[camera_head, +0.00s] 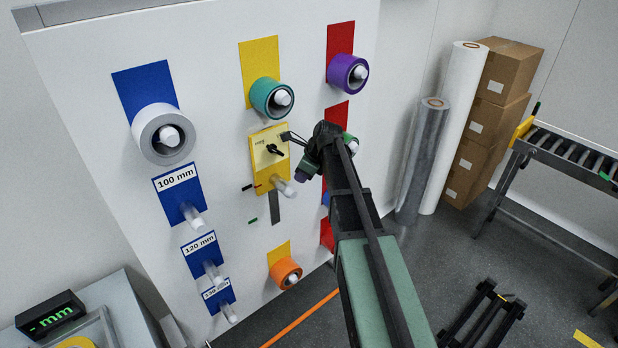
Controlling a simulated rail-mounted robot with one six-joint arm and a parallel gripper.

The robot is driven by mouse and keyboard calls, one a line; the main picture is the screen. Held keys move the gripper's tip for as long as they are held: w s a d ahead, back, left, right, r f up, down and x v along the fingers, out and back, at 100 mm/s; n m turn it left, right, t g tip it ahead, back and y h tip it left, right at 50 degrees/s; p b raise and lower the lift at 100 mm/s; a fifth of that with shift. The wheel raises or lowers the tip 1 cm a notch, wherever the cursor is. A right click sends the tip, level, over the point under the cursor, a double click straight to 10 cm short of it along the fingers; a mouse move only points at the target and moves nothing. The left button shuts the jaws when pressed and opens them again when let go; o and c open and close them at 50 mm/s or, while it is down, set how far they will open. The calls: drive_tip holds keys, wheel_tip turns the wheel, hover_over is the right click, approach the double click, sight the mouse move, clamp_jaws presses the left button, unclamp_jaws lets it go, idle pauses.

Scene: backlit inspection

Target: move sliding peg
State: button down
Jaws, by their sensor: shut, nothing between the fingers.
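The sliding peg (284,187) is a pale, empty rod sticking out from the bottom of a yellow plate (262,140) on the white wall panel. A dark grey vertical slot or track (275,208) runs down below it. A black knob (274,149) sits on the plate above the peg. My gripper (286,137) is shut and empty, near the upper right of the plate, close to the knob and above the peg. I cannot tell whether it touches the plate. My arm hides part of the panel's right column.
Pegs hold a grey roll (163,134), a teal roll (271,97), a purple roll (346,73) and an orange roll (284,273). Empty pegs stick out at the labelled blue plates (176,188). Small red, black and green marks lie left of the slot. A "- mm" display (50,316) stands lower left.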

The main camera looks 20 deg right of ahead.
sight(293, 189)
drive_tip(key=b+x, duration=0.2)
drive_tip(key=x, duration=0.2)
drive_tip(key=shift+f, duration=0.2)
drive_tip(key=shift+w+a+f+b, duration=0.15)
drive_tip(key=shift+a+f+b, duration=0.1)
drive_tip(key=shift+b, duration=0.25)
wheel_tip(293, 189, down, 16)
drive_tip(key=b, duration=1.6)
drive_tip(key=shift+s+f+b, duration=0.2)
drive_tip(key=shift+s+b, duration=0.05)
drive_tip(key=shift+b, duration=0.15)
drive_tip(key=p+v, duration=1.3)
drive_tip(key=v, duration=0.1)
drive_tip(key=shift+r, duration=0.15)
